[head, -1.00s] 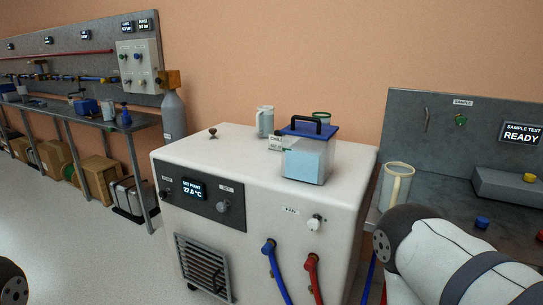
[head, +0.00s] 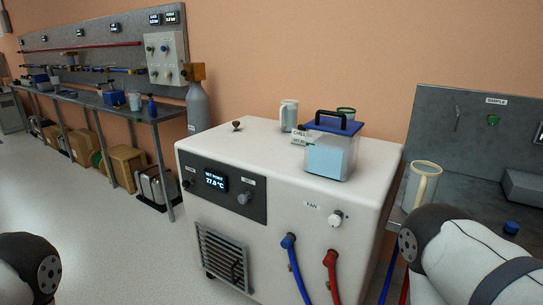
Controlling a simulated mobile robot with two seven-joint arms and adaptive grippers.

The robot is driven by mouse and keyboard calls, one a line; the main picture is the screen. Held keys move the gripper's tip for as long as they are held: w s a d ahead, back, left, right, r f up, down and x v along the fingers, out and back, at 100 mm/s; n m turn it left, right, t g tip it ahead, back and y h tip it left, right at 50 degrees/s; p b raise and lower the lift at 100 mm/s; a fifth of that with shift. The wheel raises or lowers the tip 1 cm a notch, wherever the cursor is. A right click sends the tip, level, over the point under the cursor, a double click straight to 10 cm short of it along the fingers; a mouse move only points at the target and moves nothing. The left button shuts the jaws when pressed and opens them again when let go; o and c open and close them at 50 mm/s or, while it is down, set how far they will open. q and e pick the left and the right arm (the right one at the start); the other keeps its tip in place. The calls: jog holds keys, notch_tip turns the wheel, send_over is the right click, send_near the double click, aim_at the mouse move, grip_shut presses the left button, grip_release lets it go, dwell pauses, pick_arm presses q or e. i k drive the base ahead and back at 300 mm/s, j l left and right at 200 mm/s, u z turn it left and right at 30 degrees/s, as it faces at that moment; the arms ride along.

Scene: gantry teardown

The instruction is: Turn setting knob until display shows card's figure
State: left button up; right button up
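The white chiller cabinet (head: 290,215) stands in front of me. Its dark panel carries a lit display (head: 215,181) reading SET POINT and about 27 °C; the last digit is hard to read. A grey setting knob (head: 244,198) sits right of the display under a small label. A small white card (head: 299,138) stands on top, partly behind a blue-lidded clear container; its figure is too small to read. My arms show at the lower left and lower right, but neither gripper is in view. Nothing of mine touches the knob.
The blue-lidded container (head: 331,152) and a pale mug (head: 289,115) stand on the cabinet. Blue (head: 296,265) and red (head: 332,275) hoses hang in front. A jug (head: 421,186) stands on the right bench.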

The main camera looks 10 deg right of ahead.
aim_at(243, 199)
jog(key=i+j+z, duration=0.15)
jog(key=i+j, duration=0.2)
jog(key=i, duration=0.2)
jog(key=i+j+z, duration=0.15)
jog(key=i+j, duration=0.25)
jog(key=i, duration=0.15)
jog(key=i+j+z, duration=0.1)
jog(key=j, duration=0.25)
jog(key=i+j, duration=0.15)
jog(key=j, duration=0.2)
jog(key=i+j+z, duration=0.15)
jog(key=j, duration=0.55)
jog(key=i+z, duration=0.05)
